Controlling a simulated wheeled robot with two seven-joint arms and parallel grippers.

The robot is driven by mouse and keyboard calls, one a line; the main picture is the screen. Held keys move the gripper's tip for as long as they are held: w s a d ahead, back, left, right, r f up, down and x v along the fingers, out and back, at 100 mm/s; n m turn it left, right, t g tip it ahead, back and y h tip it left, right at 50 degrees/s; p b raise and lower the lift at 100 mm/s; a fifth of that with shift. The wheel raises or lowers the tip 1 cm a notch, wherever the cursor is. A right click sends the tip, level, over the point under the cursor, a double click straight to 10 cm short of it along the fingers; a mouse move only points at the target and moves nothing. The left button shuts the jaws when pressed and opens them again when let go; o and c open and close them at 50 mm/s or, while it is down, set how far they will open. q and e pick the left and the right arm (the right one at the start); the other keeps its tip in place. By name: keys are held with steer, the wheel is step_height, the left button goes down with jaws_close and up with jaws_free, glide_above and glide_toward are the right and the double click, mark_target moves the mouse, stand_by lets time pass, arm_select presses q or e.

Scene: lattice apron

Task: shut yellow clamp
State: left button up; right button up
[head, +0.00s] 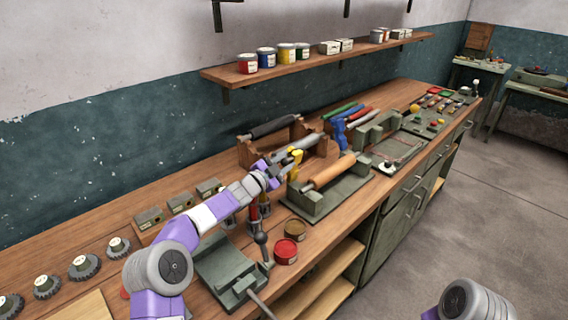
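The yellow clamp (296,155) is a small yellow shape among the tools in the middle of the workbench, beside a grey roller. My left gripper (284,167) reaches in from the left and is right at the yellow clamp, overlapping its lower part. Whether they touch is unclear, and the small dark fingers do not show if they are open or shut. The clamp's jaws are too small and partly hidden to read. Only a rounded grey part of my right arm shows at the bottom right; its gripper is out of view.
A blue clamp-like tool (339,131) stands right of the yellow clamp. An orange-brown roller (329,170) lies on a green stand in front. Red and brown tins (286,251) sit near the front edge. A shelf (310,62) with several paint tins hangs above.

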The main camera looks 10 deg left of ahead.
arm_select(q)
steer(key=shift+o, duration=1.4)
steer(key=v, duration=0.7)
steer(key=shift+s+a+b, duration=0.15)
steer(key=shift+s+b, duration=0.1)
steer(key=shift+b, duration=0.15)
